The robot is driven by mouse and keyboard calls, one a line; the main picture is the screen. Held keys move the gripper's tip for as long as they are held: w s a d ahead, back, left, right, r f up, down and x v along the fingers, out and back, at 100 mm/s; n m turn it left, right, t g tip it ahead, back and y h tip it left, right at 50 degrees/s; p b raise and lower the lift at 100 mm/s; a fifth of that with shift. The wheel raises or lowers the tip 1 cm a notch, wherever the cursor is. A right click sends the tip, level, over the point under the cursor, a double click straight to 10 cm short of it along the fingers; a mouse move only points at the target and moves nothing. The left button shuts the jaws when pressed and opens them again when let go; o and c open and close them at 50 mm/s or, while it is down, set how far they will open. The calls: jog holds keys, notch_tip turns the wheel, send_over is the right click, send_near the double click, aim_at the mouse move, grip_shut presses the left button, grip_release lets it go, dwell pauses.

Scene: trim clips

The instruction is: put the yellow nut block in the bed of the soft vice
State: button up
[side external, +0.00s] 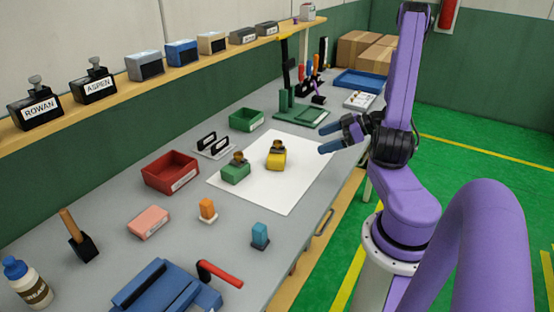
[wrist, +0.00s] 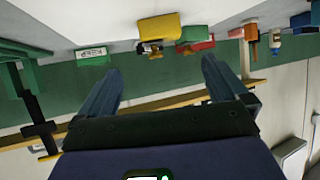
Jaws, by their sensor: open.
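The yellow nut block (side external: 276,161) stands on a white sheet, with a brown and dark knob on top. It also shows upside down in the wrist view (wrist: 158,27), beyond my fingertips. My gripper (side external: 336,137) is open and empty, above the table to the right of the yellow block and apart from it. Both fingers show in the wrist view (wrist: 160,66) with nothing between them. The blue soft vice (side external: 160,284) with a red handle is at the bottom of the side view, partly cut off by the frame edge. I cannot see all of its bed.
A green knobbed block (side external: 235,173) stands close left of the yellow one on the sheet (side external: 290,197). A red tray (side external: 170,173), a green tray (side external: 246,119), a pink block (side external: 149,222), an orange block (side external: 207,209) and a blue block (side external: 260,235) stand around. A shelf (side external: 120,92) runs behind.

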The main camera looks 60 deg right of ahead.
send_near(282, 154)
jog(key=x, duration=0.5)
jog(key=shift+d+f, duration=0.15)
jog(key=shift+f, duration=0.15)
jog(key=shift+x, duration=2.6)
jog(key=shift+r, duration=0.2)
jog(key=c, duration=1)
jog(key=shift+r, duration=0.1)
